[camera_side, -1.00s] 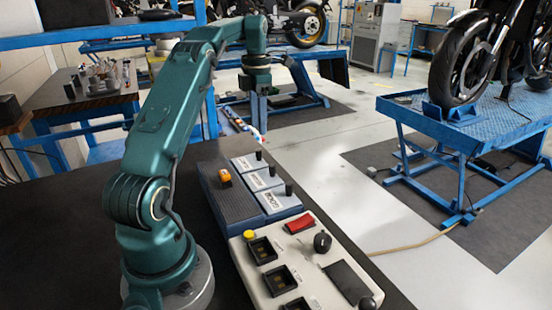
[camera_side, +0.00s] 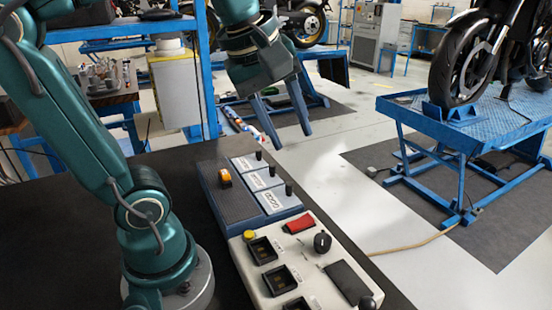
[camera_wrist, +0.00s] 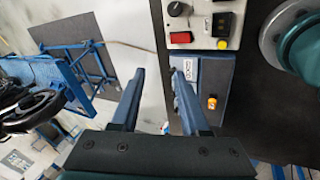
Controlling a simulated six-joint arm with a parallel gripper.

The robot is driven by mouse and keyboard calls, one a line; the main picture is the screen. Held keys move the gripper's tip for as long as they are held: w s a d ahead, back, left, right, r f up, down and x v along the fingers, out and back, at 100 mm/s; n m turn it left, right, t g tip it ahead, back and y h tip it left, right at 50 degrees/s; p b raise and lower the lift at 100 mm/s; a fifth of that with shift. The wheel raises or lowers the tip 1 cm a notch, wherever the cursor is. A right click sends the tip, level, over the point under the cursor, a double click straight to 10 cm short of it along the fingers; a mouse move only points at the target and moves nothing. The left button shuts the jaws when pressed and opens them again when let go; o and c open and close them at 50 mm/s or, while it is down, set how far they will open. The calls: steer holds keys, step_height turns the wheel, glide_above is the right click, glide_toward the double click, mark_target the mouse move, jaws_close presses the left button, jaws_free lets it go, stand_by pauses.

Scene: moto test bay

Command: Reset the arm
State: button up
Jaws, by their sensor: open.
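My gripper (camera_side: 288,121) is open and empty in the side view, hanging in the air beyond the far end of the blue-grey tray (camera_side: 221,202). It also shows in the wrist view (camera_wrist: 159,82), its two blue fingers spread apart with nothing between them. The tray has a dark ridged area and labelled panels with small black knobs. A small orange part (camera_side: 225,178) lies on the ridged area, clear of my gripper. It also shows in the wrist view (camera_wrist: 212,102), to the right of the fingers.
A white control box (camera_side: 262,231) with a red switch (camera_side: 299,224), a yellow button (camera_side: 249,235) and black knobs stands in front of the tray on the dark bench (camera_side: 60,226). A blue lift table (camera_side: 397,103) with a motorcycle is at the right, across open floor.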

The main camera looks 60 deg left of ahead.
steer(key=s+d+f+m, duration=0.3)
steer(key=s+f+m, duration=0.2)
steer(key=m, duration=1)
step_height(320, 180, down, 3)
steer(key=shift+s+t+h, duration=0.3)
steer(key=shift+t, duration=0.1)
